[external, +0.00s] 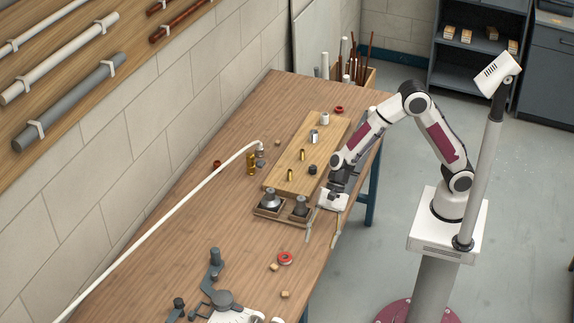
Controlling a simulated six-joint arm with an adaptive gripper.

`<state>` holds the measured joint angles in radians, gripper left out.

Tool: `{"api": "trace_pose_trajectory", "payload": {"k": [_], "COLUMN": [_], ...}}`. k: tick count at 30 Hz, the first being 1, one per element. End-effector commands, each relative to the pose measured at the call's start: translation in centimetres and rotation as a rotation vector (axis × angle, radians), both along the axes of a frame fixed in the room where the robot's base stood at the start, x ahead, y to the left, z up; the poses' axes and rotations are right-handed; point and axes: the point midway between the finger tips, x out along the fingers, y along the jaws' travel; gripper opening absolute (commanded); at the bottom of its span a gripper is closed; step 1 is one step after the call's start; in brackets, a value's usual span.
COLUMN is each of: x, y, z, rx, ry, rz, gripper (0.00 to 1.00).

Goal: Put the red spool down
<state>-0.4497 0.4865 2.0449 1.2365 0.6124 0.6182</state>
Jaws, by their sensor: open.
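I see nothing between the fingers.
A tray (262,212) with two dark-based metal pieces stands just left of my gripper. Behind it is a wooden board (290,150) with several small fittings. Small wooden blocks (285,294) lie near the spool. A white hose (150,222) crosses the table's left side.

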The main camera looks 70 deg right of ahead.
Motion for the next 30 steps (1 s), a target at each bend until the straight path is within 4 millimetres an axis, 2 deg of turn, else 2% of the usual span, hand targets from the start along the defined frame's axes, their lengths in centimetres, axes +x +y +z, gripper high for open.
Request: {"api": "trace_pose_trajectory", "payload": {"k": [4, 9, 11, 16, 30], "x": [3.1, 6.7, 7.5, 7.9, 7.9], "y": [1.5, 2.3, 2.3, 2.1, 2.2], "z": [-0.6, 1.0, 1.3, 1.2, 1.0], "rx": [0.055, 0.137, 0.158, 0.169, 0.169], "ry": [0.089, 0.170, 0.202, 0.248, 0.255], "rz": [-0.219, -0.467, -0.536, -0.617, -0.621], "gripper": [0.53, 0.53, 0.53, 0.53, 0.53]}}
